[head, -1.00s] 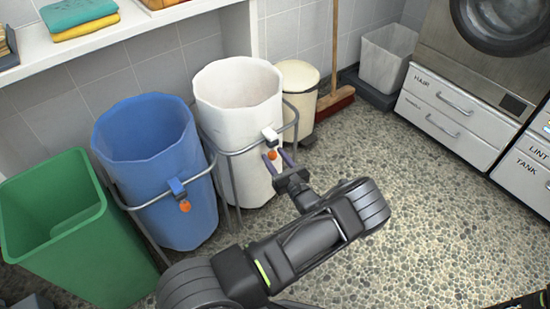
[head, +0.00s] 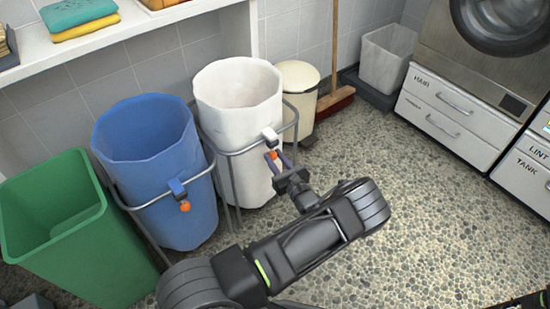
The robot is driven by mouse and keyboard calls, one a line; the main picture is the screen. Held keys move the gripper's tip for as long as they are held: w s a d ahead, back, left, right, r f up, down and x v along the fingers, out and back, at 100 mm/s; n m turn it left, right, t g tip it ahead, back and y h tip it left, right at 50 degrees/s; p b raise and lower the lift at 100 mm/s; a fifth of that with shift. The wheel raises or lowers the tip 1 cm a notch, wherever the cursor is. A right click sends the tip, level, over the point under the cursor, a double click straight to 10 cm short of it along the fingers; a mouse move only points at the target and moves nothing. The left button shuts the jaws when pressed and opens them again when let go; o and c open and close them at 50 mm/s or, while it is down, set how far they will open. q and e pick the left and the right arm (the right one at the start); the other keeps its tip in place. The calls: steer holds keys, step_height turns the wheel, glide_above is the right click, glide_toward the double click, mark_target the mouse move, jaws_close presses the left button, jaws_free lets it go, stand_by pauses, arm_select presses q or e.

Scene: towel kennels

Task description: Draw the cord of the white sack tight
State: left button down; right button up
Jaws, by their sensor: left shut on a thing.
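The white sack (head: 238,88) hangs upright in a metal frame, its mouth wide open. A white cord lock (head: 270,135) sits at its front right rim, with an orange cord ball (head: 272,155) just below it. My left gripper (head: 277,160) reaches up from the lower right and is shut on the orange ball, which shows between its fingertips. The cord itself is too small to make out. My right gripper is not in view.
A blue sack (head: 150,130) with its own orange ball (head: 185,206) hangs left of the white one. A green bin (head: 75,230) stands further left. A cream bin (head: 299,80) and a broom (head: 335,98) stand behind right. The pebbled floor (head: 430,210) at right is clear.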

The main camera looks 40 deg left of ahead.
arm_select(q)
steer(key=shift+f, duration=0.1)
stand_by(0.5)
step_height(320, 180, down, 9)
steer(key=b, duration=0.7)
steer(key=shift+f, duration=0.2)
steer(key=c, duration=1.4)
jaws_free()
steer(key=o, duration=0.3)
steer(key=shift+r, duration=0.1)
